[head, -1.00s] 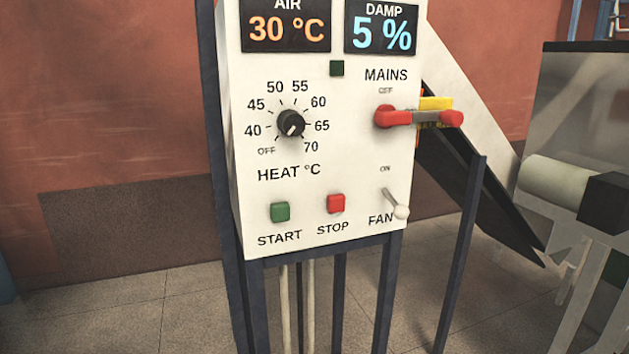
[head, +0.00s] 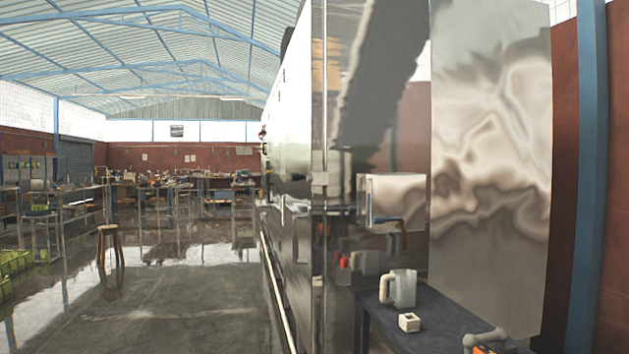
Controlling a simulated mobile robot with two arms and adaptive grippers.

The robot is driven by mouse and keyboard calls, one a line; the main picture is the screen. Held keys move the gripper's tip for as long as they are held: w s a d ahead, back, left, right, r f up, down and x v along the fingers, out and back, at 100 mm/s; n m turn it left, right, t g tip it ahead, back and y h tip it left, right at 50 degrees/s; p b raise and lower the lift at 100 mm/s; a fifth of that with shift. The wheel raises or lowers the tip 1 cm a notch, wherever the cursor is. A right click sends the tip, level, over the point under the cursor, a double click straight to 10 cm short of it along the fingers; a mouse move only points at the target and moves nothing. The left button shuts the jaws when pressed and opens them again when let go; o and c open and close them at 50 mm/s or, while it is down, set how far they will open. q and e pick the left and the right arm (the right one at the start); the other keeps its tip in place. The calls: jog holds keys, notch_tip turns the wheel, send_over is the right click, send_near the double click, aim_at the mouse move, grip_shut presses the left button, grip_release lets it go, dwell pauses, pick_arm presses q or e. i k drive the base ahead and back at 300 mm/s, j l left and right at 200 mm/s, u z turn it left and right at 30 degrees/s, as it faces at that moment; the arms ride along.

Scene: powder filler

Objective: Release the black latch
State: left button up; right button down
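I cannot make out a black latch in the head view. A tall, shiny metal machine (head: 490,230) fills the middle and right. Its near panel is mirror-like and shows blurred reflections, including a pale box shape. Its long pale side runs away from me, with small fittings along it that are too small to tell apart.
A dark blue table (head: 385,327) stands against the machine, with a pale jug (head: 403,288), a small white block (head: 409,322) and a partly cut-off orange-and-grey item. A wooden stool (head: 108,232) and yellow-green crates (head: 14,263) stand left. The floor (head: 175,300) between is open.

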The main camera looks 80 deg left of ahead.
aim_at(294, 176)
jog(key=u, duration=2.85)
jog(key=i+j, duration=0.4)
jog(key=i, duration=0.15)
jog(key=i+j+u, duration=0.1)
jog(key=i+j, duration=0.7)
jog(key=i, duration=0.3)
jog(key=i+j+u, duration=0.1)
jog(key=i+j, duration=0.3)
jog(key=i, duration=0.15)
